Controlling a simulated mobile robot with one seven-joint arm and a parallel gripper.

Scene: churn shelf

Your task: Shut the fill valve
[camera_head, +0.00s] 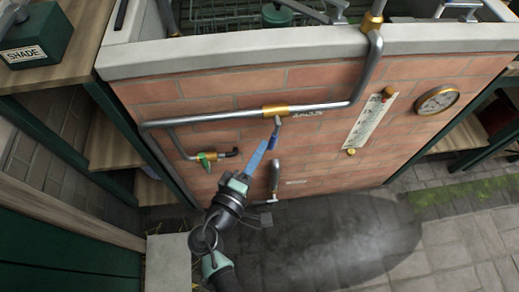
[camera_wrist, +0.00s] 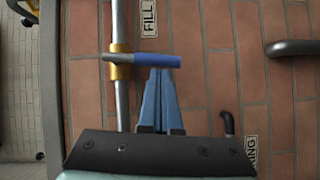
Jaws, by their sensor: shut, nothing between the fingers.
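The fill valve is a brass body (camera_head: 275,111) on the horizontal steel pipe across the brick wall, with a FILL label (camera_wrist: 148,18) beside it. Its lever has a blue grip (camera_head: 274,138) and hangs down from the body, square across the pipe. In the wrist view the lever's blue grip (camera_wrist: 155,60) points right, away from the brass body (camera_wrist: 120,68). My gripper (camera_wrist: 158,72) has its blue fingers together and empty, with the tips at the lever's left side in the head view. Whether they touch it I cannot tell.
A bent grey spout (camera_head: 275,176) projects below the lever. A level gauge (camera_head: 371,120) and round dial (camera_head: 437,98) are on the right. A dark wet patch (camera_head: 340,240) covers the paving.

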